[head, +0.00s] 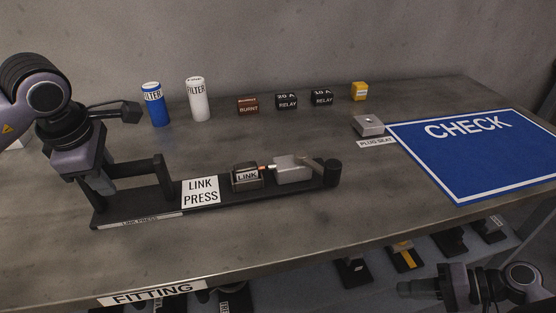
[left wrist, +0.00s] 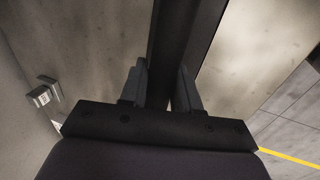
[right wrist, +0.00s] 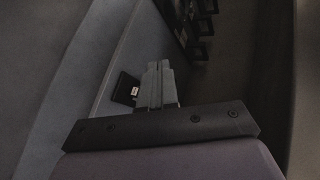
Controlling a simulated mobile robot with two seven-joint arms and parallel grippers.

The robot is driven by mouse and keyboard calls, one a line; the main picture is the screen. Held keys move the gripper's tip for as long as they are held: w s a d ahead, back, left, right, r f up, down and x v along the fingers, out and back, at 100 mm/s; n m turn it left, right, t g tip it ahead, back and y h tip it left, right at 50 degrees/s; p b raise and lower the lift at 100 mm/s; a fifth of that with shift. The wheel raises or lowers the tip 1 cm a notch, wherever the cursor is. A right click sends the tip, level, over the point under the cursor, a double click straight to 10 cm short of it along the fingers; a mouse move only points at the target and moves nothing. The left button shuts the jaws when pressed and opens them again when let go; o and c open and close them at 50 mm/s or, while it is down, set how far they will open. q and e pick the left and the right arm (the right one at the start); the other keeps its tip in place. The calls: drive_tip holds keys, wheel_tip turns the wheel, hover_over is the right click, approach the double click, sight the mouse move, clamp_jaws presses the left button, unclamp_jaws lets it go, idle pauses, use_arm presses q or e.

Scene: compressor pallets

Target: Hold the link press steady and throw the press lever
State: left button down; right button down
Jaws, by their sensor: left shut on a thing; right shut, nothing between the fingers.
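The black link press (head: 130,215) lies on the table with a white LINK PRESS label (head: 201,192) on top. My left gripper (head: 100,172) is shut on the raised dark handle bar (head: 138,166) at its left end; the left wrist view shows the bar (left wrist: 168,45) between the fingers (left wrist: 162,88). A block marked LINK (head: 247,178) and a pale metal block (head: 293,169) sit on the press, with a small orange piece between them. The press lever (head: 332,172), with a dark round knob, is at the right end. My right gripper (head: 402,288) is shut and empty, low at the right; its fingers also show in the right wrist view (right wrist: 158,85).
Blue (head: 155,105) and white (head: 197,99) filters, a burnt relay (head: 248,106), two relays (head: 287,101) and a yellow block (head: 360,91) stand behind. A plug seat (head: 368,126) and a blue CHECK mat (head: 475,170) are right. Below the front edge, a shelf holds several dark items.

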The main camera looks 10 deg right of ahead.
use_arm(q)
drive_tip(key=shift+s+f, duration=0.15)
drive_tip(key=shift+f, duration=0.25)
use_arm(e)
drive_tip(key=w+d+r+t+y, duration=0.1)
drive_tip(key=d+r+y, duration=0.2)
drive_tip(key=r, duration=0.6)
drive_tip(key=d+r+y, duration=0.3)
drive_tip(key=r, duration=0.6)
drive_tip(key=w+a+r+t, duration=0.1)
drive_tip(key=w, duration=0.1)
drive_tip(key=w+a+r+t+h, duration=0.1)
drive_tip(key=w+r, duration=0.1)
drive_tip(key=w, duration=0.1)
drive_tip(key=w+a+r, duration=0.1)
drive_tip(key=w, duration=0.2)
drive_tip(key=shift+w+a+r+t, duration=0.2)
drive_tip(key=shift+a+t, duration=0.1)
drive_tip(key=shift+t, duration=0.1)
drive_tip(key=x, duration=1)
drive_tip(key=a, duration=0.3)
drive_tip(key=shift+s+a+f, duration=0.1)
drive_tip(key=shift+s+f, duration=0.05)
drive_tip(key=shift+s, duration=0.25)
drive_tip(key=shift+a, duration=0.35)
drive_tip(key=shift+s, duration=0.1)
